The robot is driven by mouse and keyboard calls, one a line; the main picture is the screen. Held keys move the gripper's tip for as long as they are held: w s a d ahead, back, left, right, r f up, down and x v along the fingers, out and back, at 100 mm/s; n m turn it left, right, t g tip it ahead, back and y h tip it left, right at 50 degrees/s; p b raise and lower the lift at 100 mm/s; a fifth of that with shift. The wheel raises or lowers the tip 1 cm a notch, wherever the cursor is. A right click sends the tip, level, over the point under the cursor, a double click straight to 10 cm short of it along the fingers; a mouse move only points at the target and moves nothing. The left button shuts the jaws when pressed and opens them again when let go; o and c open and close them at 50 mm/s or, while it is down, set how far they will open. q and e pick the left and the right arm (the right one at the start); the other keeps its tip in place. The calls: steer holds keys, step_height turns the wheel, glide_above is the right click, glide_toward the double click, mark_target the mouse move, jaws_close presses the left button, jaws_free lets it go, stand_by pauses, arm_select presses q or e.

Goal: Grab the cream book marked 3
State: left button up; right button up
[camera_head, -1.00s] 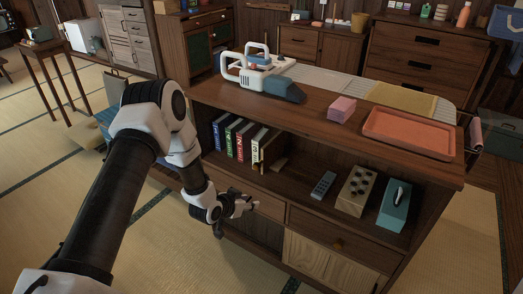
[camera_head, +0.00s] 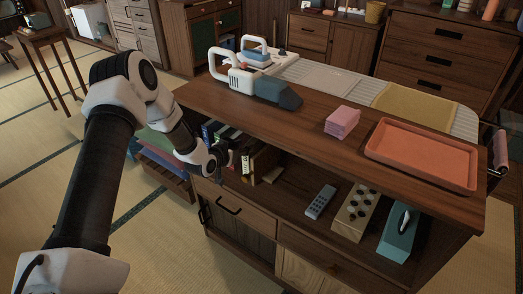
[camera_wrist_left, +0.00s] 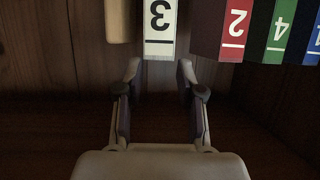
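The cream book marked 3 (camera_wrist_left: 160,30) shows its spine at the top of the left wrist view, its number upside down there. My left gripper (camera_wrist_left: 159,70) is open and empty. Its fingers point at this spine, one toward each side, and I cannot tell whether the tips touch it. My right gripper is not in view.
A wooden piece (camera_wrist_left: 118,20) stands on the cream book's other side. The cabinet top (camera_head: 300,128) overhangs the books.

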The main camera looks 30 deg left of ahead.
mark_target(252, 142)
arm_select(q)
steer(key=shift+x, duration=0.85)
steer(key=b+x, duration=0.1)
steer(key=x, duration=0.4)
steer(key=shift+w+d, duration=0.1)
steer(key=shift+w, duration=0.05)
steer(key=shift+r, duration=0.15)
jaws_close()
